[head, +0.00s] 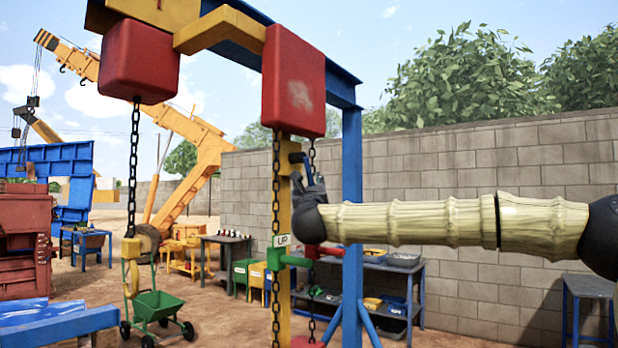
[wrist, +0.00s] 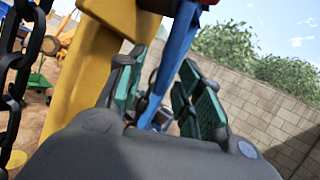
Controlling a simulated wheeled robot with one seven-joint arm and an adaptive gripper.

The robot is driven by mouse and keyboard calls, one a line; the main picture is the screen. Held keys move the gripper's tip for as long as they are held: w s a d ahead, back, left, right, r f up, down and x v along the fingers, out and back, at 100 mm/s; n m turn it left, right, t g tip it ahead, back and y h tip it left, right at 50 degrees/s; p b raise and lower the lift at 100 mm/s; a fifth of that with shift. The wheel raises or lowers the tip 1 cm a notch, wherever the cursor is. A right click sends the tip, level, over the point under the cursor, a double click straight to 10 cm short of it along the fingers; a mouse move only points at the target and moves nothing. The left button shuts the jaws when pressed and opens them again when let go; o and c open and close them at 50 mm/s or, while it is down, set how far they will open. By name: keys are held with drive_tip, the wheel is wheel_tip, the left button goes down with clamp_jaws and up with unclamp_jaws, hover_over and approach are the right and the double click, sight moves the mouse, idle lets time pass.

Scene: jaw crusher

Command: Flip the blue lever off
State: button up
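My gripper (head: 303,178) is up beside the yellow post (head: 285,195), at the left end of my arm. In the wrist view my gripper (wrist: 162,88) has its green-padded fingers spread apart, with the yellow post (wrist: 88,75) just to the left. A blue bar (wrist: 178,50) shows in the gap between the fingers. I cannot tell whether it is the lever or the blue frame post behind, and I see no clear grip on it.
Chains (head: 276,190) hang close to the post from red blocks (head: 293,85). The blue frame post (head: 352,270) stands behind my arm.

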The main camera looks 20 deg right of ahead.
drive_tip(key=shift+w+d+r, duration=0.2)
drive_tip(key=shift+w+r, duration=0.05)
drive_tip(key=shift+r, duration=0.3)
drive_tip(key=shift+r+p, duration=0.3)
drive_tip(key=shift+w+d+r, duration=0.1)
drive_tip(key=shift+r, duration=0.05)
drive_tip(key=shift+w+f, duration=0.2)
drive_tip(key=shift+w, duration=0.35)
drive_tip(key=shift+s+r, duration=0.15)
drive_tip(key=shift+s, duration=0.1)
drive_tip(key=shift+c, duration=0.8)
drive_tip(key=shift+w, duration=0.1)
clamp_jaws()
